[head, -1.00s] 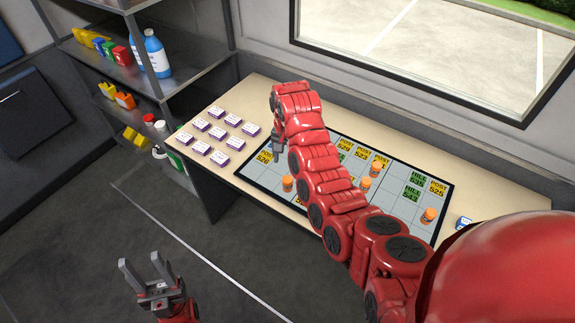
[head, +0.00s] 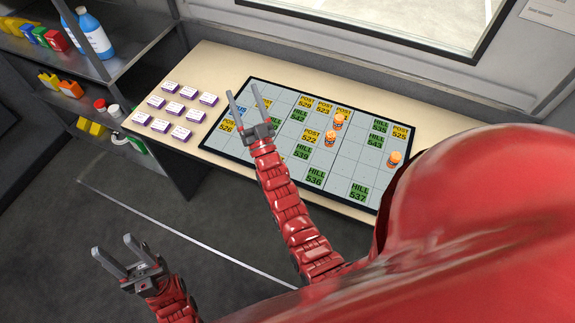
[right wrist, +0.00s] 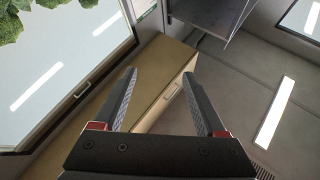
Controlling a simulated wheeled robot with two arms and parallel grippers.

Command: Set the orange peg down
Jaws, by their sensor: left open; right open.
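Three orange pegs, short and upright with pale bands, stand on the grey gridded board (head: 384,175): one peg (head: 339,121) at the upper middle, one peg (head: 330,138) just below it and one peg (head: 394,159) toward the right. My right gripper (head: 243,90) is open and empty over the board's left part, fingers pointing at the far edge. In the right wrist view its spread fingers (right wrist: 163,80) hold nothing. My right gripper and forearm cover part of the board, so a peg there could be hidden. My left gripper (head: 112,244) is open and empty above the floor.
Yellow and green labels, such as HILL 536 (head: 315,177), mark board cells. Several purple-and-white boxes (head: 171,111) stand in rows on the desk (head: 205,65) left of the board. Shelves (head: 120,60) with bottles rise at the left. My red arm covers the lower right.

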